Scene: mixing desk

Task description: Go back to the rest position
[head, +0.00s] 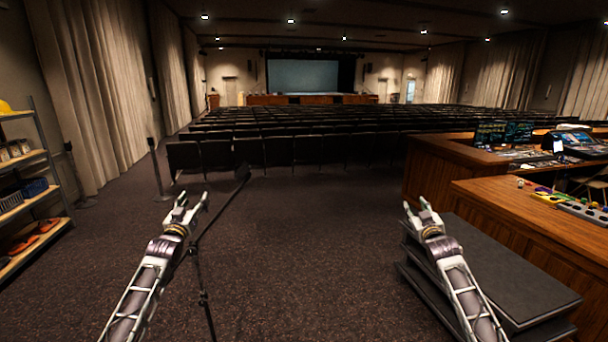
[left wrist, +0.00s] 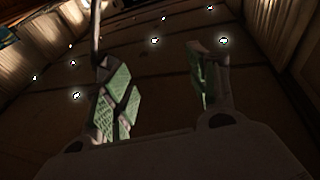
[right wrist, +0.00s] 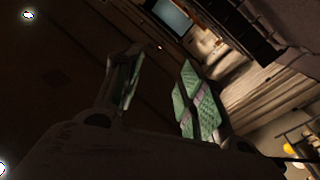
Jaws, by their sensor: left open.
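My left gripper (head: 190,205) is in the lower left of the head view, raised above the carpet. Its fingers are apart with nothing between them, as the left wrist view (left wrist: 160,95) also shows. A thin dark stand (head: 204,270) passes close beside it in the picture; I cannot tell whether they touch. My right gripper (head: 422,208) is in the lower right of the head view, in front of the dark stacked platforms. Its fingers are apart and empty in the right wrist view (right wrist: 160,85). Both arms reach forward and upward.
A wooden desk (head: 530,222) with coloured controls and dark stacked platforms (head: 500,270) stand at the right. A shelf (head: 30,190) with bins stands at the left. Rows of seats (head: 280,150) lie ahead. The carpet (head: 310,250) between my arms is clear.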

